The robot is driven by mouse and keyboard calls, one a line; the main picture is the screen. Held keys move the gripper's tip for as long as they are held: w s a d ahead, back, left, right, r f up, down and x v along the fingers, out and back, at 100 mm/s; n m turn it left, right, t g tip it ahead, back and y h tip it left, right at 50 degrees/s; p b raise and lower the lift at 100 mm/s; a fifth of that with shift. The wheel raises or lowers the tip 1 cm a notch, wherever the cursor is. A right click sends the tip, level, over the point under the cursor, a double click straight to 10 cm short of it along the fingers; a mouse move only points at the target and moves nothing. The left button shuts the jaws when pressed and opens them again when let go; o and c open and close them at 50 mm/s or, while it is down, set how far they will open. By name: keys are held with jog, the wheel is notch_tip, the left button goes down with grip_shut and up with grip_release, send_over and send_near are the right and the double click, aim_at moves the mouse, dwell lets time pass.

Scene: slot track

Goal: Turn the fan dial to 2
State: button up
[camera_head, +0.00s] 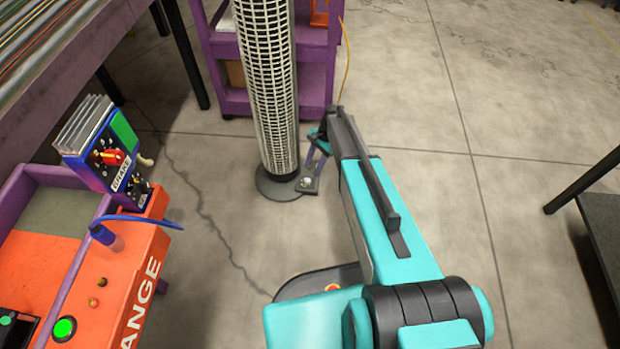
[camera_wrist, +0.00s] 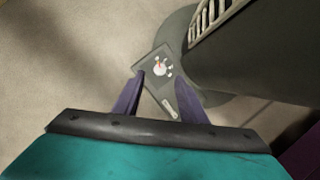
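The fan is a tall tower with a pale grille (camera_head: 265,80), standing on a round dark base (camera_head: 275,186) on the floor. A small grey control panel (camera_head: 310,186) sits at the base's right side. In the wrist view the panel (camera_wrist: 168,98) carries a small pale dial (camera_wrist: 160,68) with white marks around it; its setting is too small to read. My gripper (camera_head: 316,165) points down just above the panel. In the wrist view its two purple fingers (camera_wrist: 160,82) are apart, with the panel between and beyond them. The fingers look clear of the dial.
A purple shelf cart (camera_head: 225,50) stands right behind the fan. An orange and purple bench (camera_head: 110,280) with a blue control box (camera_head: 105,150) and a blue cable is at left. A dark table (camera_head: 600,225) is at the right edge. Concrete floor between is open.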

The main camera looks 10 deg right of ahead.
aim_at(307, 180)
jog(key=b+x, duration=0.1)
jog(key=x, duration=0.5)
jog(key=shift+a+f+b, duration=0.1)
jog(key=shift+f+b, duration=0.2)
jog(key=shift+b, duration=0.05)
jog(key=shift+c, duration=0.4)
